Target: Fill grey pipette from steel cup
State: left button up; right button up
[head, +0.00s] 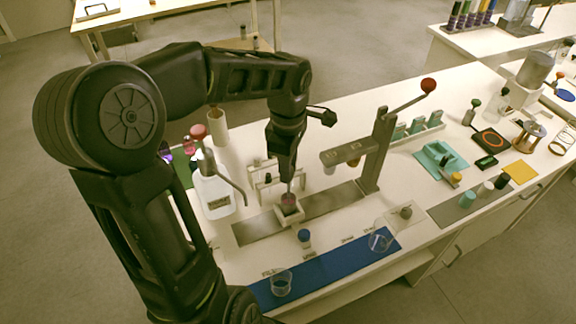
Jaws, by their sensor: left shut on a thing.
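My left gripper (287,178) points straight down over the middle of the table. It is shut on a thin grey pipette (289,187), mostly hidden by the fingers. The pipette's lower end reaches down to a small cup (289,202) with a pinkish inside, standing in a pale square holder (290,216). I cannot tell whether the tip is inside the cup or just above it, nor whether this cup is steel. My right gripper is not in view.
A press (376,150) with a red-knobbed lever stands just right of the gripper. A white pump bottle (214,194) stands to the left.

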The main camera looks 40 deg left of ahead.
pick_arm(q)
jog(key=shift+f+b, duration=1.35)
jog(key=shift+f, duration=0.5)
jog(key=shift+o, duration=0.6)
grip_shut()
grip_release()
jog(key=shift+c, duration=0.6)
jog(key=shift+r, duration=0.1)
dwell(2.7)
